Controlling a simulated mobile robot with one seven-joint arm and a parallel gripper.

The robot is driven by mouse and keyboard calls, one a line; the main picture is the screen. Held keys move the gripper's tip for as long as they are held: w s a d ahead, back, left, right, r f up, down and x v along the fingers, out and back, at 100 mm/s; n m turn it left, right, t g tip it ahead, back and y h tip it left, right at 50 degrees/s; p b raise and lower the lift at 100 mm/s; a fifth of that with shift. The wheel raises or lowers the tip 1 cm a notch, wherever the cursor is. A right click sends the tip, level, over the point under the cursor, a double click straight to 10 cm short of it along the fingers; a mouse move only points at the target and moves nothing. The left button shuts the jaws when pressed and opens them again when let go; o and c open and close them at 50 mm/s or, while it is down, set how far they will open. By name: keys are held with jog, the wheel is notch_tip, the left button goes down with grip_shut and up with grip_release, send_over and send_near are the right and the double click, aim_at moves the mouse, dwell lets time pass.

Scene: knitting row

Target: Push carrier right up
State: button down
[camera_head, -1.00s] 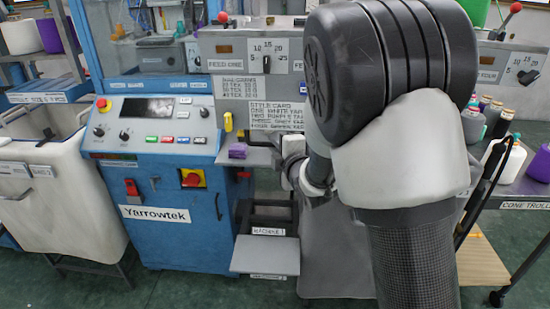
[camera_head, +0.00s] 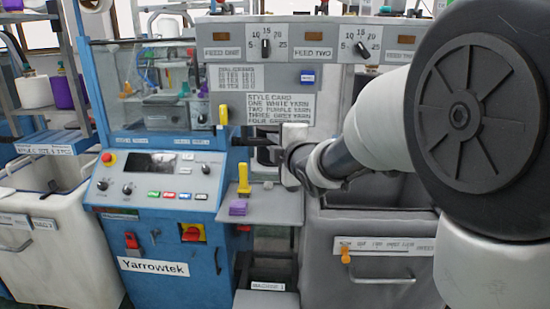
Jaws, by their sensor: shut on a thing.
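My gripper (camera_head: 262,150) reaches left from its pale hand (camera_head: 293,153), in front of the grey feed panel and below the style card. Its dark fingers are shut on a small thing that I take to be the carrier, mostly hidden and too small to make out. A yellow upright piece (camera_head: 244,180) stands just below and left of the fingers. A purple block (camera_head: 238,208) lies on the grey shelf below it. Another yellow piece (camera_head: 224,115) sits on the panel's left edge, above and left of the gripper.
A blue control cabinet (camera_head: 155,240) stands at the left, with a white bin (camera_head: 60,235) beside it. The grey shelf (camera_head: 275,205) runs below my gripper. A grey drawer unit (camera_head: 370,275) stands at the right. My arm covers much of the right side.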

aim_at(275, 119)
jog(key=shift+r+p, duration=0.75)
jog(key=shift+r, duration=2.65)
jog(key=c, duration=1.8)
grip_release()
jog(key=shift+o, duration=0.2)
jog(key=shift+f, duration=0.15)
jog(key=shift+s, duration=0.15)
jog(key=v, duration=1.7)
